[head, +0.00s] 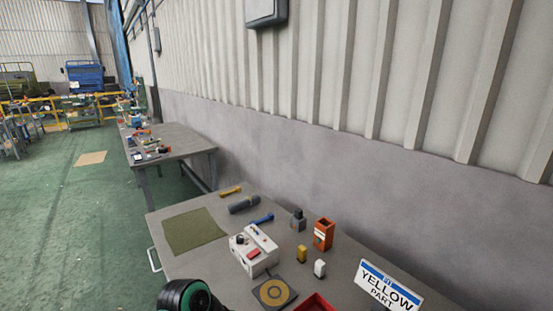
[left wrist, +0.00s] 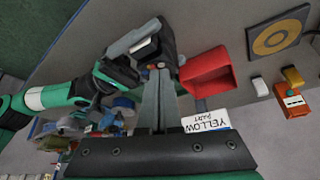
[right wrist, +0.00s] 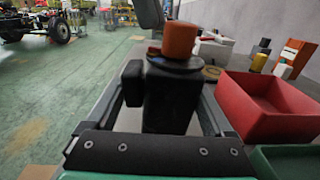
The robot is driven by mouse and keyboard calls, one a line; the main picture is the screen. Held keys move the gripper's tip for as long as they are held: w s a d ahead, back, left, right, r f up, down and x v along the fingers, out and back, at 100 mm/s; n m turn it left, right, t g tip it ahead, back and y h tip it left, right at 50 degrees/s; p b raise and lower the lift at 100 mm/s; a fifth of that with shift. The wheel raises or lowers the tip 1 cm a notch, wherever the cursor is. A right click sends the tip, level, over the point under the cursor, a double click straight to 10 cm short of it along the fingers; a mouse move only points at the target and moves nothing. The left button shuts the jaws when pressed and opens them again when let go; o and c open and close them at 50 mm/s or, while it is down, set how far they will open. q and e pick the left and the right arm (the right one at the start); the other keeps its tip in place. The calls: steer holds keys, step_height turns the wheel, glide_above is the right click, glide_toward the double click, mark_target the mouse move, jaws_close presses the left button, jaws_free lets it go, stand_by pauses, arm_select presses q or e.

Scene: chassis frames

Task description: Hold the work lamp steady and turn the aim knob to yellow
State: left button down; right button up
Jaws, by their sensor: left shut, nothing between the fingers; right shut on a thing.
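The work lamp shows in the right wrist view as a dark body (right wrist: 170,100) with an orange knob (right wrist: 180,40) on top. My right gripper (right wrist: 172,108) is shut on the dark body, one finger on each side. The left wrist view shows the lamp (left wrist: 160,48) in the right gripper, beside the red bin. My left gripper (left wrist: 158,82) is shut and empty, its fingertips close below the lamp; I cannot tell whether they touch it. A sign (head: 388,290) reading YELLOW PART stands on the bench.
A red bin (right wrist: 270,105) stands right of the lamp. A dark plate with a tan ring (head: 274,292), a white box (head: 254,252), an orange block (head: 323,234) and small yellow and white pieces lie on the bench. A green mat (head: 192,231) is at its left.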

arm_select(q)
steer(key=shift+d, duration=0.45)
steer(key=shift+s+d, duration=0.2)
steer(key=shift+s, duration=0.1)
stand_by(0.7)
steer(key=shift+a, duration=0.1)
steer(key=shift+s+a, duration=0.1)
steer(key=shift+a, duration=0.3)
step_height(320, 180, up, 6)
stand_by(0.3)
step_height(320, 180, down, 6)
steer(key=shift+w+a, duration=0.2)
steer(key=shift+w, duration=0.15)
stand_by(0.5)
